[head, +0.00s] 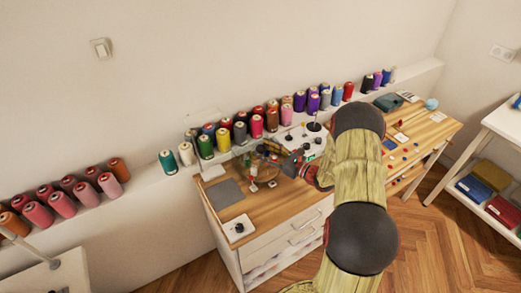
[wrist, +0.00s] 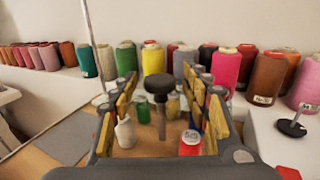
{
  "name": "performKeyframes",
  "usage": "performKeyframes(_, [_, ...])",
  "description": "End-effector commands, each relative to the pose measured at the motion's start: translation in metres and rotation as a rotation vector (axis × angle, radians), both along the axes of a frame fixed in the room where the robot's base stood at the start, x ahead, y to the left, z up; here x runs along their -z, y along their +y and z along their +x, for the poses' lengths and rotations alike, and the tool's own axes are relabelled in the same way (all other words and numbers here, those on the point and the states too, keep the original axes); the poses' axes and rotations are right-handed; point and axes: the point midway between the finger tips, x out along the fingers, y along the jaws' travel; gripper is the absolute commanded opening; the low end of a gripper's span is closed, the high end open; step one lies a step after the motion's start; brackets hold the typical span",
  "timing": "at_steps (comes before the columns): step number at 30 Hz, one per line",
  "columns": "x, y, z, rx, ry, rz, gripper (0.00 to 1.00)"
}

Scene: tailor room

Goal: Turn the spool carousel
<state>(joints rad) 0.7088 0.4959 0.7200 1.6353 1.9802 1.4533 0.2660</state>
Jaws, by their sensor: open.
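The spool carousel (head: 258,168) stands on the wooden cabinet top, partly hidden by my gripper and hard to make out in the head view. In the wrist view its black round knob on a grey post (wrist: 159,85) rises in the gap between my fingers. A white small spool (wrist: 124,132) and a red-topped small spool (wrist: 190,142) stand low on either side of the post. My gripper (head: 284,162) is open, with yellow-padded fingers (wrist: 160,108) to the left and right of the knob. No contact with the knob shows.
Large thread cones (head: 239,132) line the wall ledge behind. A grey mat (head: 224,193) and a white box with a black knob (head: 239,228) lie left on the cabinet top.

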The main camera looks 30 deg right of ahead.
Motion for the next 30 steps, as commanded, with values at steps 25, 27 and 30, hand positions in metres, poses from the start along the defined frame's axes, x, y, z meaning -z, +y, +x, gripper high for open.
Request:
performKeyframes(25, [0.0,0.007,0.016,0.0,0.001,0.0,0.27])
performKeyframes(27, [0.0,0.007,0.016,0.0,0.001,0.0,0.23])
performKeyframes(30, [0.0,0.007,0.016,0.0,0.001,0.0,0.17])
